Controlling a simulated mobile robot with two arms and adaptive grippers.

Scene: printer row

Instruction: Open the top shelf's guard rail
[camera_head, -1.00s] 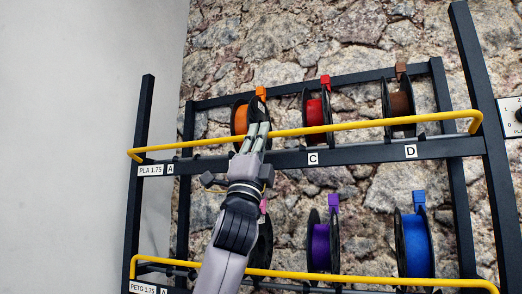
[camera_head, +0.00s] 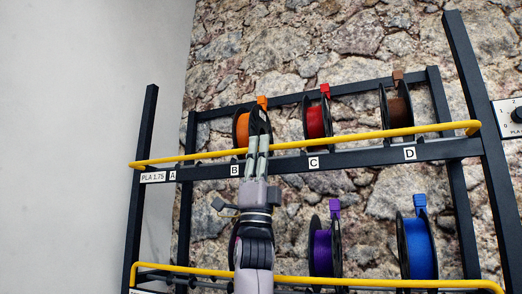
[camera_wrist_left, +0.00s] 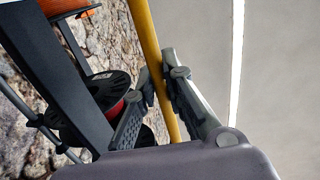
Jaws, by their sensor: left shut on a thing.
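The top shelf's guard rail (camera_head: 350,138) is a yellow bar across the front of the upper shelf, with bent ends near both posts. My left gripper (camera_head: 257,150) reaches up to it from below, between labels B and C. In the left wrist view the rail (camera_wrist_left: 150,42) runs between the two fingers of my left gripper (camera_wrist_left: 160,82), which is shut on it. The gripper partly covers the rail in the head view. The top shelf (camera_head: 350,158) is a dark beam with labels A to D. My right gripper is not in view.
An orange spool (camera_head: 242,130), a red spool (camera_head: 315,122) and a brown spool (camera_head: 398,111) stand behind the top rail. Below are a purple spool (camera_head: 321,249), a blue spool (camera_head: 419,248) and the lower yellow rail (camera_head: 390,282). A dark post (camera_head: 473,110) stands at right.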

